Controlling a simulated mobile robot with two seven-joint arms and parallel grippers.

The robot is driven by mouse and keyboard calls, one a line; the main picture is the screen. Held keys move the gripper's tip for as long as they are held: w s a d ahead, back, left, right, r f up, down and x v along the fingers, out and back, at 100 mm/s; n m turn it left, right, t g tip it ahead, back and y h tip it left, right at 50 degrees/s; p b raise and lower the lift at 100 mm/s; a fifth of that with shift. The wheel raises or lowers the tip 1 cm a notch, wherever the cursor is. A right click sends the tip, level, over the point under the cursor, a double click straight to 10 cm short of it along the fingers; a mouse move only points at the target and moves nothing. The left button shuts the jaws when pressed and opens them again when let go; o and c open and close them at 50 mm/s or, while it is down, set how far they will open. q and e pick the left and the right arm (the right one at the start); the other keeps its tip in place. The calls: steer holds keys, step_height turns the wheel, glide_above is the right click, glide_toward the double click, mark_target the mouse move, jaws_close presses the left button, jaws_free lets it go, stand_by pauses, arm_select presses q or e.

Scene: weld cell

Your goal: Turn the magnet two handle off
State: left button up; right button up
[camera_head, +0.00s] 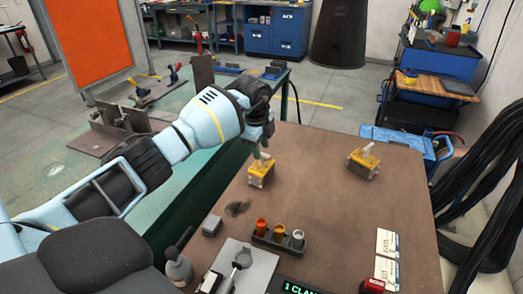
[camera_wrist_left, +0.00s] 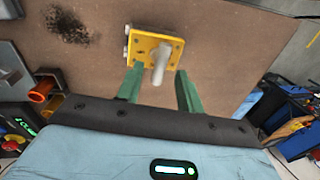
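Two yellow magnet blocks with pale grey handles are on the brown table (camera_head: 330,215). One magnet (camera_head: 261,175) is left of centre; the other magnet (camera_head: 362,165) is farther right. No number is readable on either. My left gripper (camera_head: 263,156) is right above the left magnet, pointing down. In the left wrist view its green fingers (camera_wrist_left: 160,88) are apart, one on each side of the handle (camera_wrist_left: 160,62) of the yellow magnet (camera_wrist_left: 150,48). Whether they touch it I cannot tell; a gap shows on both sides. My right gripper is out of view.
A rack of small coloured cups (camera_head: 278,235), a grey plate (camera_head: 248,268), a small grey block (camera_head: 212,226), a dark display (camera_head: 298,287) and white cards (camera_head: 386,258) lie toward the near edge. The table between the magnets is clear.

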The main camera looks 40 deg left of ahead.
arm_select(q)
steer(key=shift+w+f, duration=0.1)
steer(key=shift+f, duration=0.65)
steer(key=shift+w+f, duration=0.1)
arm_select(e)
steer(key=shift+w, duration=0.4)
arm_select(q)
steer(key=shift+c, duration=0.4)
jaws_close()
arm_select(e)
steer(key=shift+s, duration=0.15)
